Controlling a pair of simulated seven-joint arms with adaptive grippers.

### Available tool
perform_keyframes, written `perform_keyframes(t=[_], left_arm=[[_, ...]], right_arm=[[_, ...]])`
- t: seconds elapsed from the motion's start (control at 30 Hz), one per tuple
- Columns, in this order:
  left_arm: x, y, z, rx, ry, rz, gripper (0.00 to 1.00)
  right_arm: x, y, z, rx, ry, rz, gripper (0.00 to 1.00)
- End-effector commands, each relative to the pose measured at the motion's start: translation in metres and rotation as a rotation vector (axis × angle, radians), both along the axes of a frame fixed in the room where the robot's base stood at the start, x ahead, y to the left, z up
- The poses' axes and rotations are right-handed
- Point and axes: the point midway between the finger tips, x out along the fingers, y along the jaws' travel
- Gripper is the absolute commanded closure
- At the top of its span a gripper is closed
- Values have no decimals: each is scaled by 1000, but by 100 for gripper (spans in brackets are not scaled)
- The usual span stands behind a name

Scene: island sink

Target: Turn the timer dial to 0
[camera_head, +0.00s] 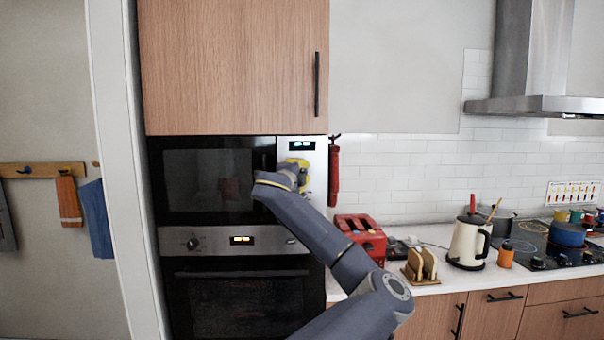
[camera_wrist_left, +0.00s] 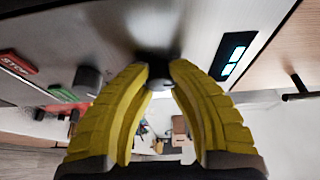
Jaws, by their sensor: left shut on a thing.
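The microwave (camera_head: 205,185) is built into the tall cabinet, with a silver control panel (camera_head: 318,150) at its right. My left gripper (camera_head: 299,163) is at this panel, just below its lit display, and my arm hides much of the panel. In the left wrist view my yellow fingers (camera_wrist_left: 159,78) are shut on a dark round dial (camera_wrist_left: 158,68) on the panel. The lit display (camera_wrist_left: 232,58) is close to its right. A second dark dial (camera_wrist_left: 88,80) stands apart on the left. Dial markings are not readable. My right gripper is in neither view.
The oven (camera_head: 245,300) is below the microwave. A red toaster (camera_head: 362,236) and a cream kettle (camera_head: 468,243) stand on the counter to the right. A red stop button (camera_wrist_left: 17,65) and a green button (camera_wrist_left: 62,93) are farther left on the panel.

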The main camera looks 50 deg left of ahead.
Motion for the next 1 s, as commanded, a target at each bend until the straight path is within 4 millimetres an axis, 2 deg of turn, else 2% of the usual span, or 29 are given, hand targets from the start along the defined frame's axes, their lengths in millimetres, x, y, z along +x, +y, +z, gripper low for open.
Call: perform_keyframes(t=[0.1, 0.13, 0.37, 0.63, 0.77, 1.0], left_arm=[[-3, 2, 2, 2, -2, 7, 100], [-3, 2, 2, 2, -2, 7, 77], [-1, 1, 1, 1, 0, 4, 50], [-1, 0, 0, 2, 1, 2, 49], [-7, -3, 0, 2, 1, 3, 49], [-38, -21, 0, 4, 1, 6, 49]], right_arm=[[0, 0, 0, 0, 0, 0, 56], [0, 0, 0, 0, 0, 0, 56], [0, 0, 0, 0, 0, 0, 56], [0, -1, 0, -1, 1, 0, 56], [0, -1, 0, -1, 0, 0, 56], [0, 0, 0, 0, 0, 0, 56]])
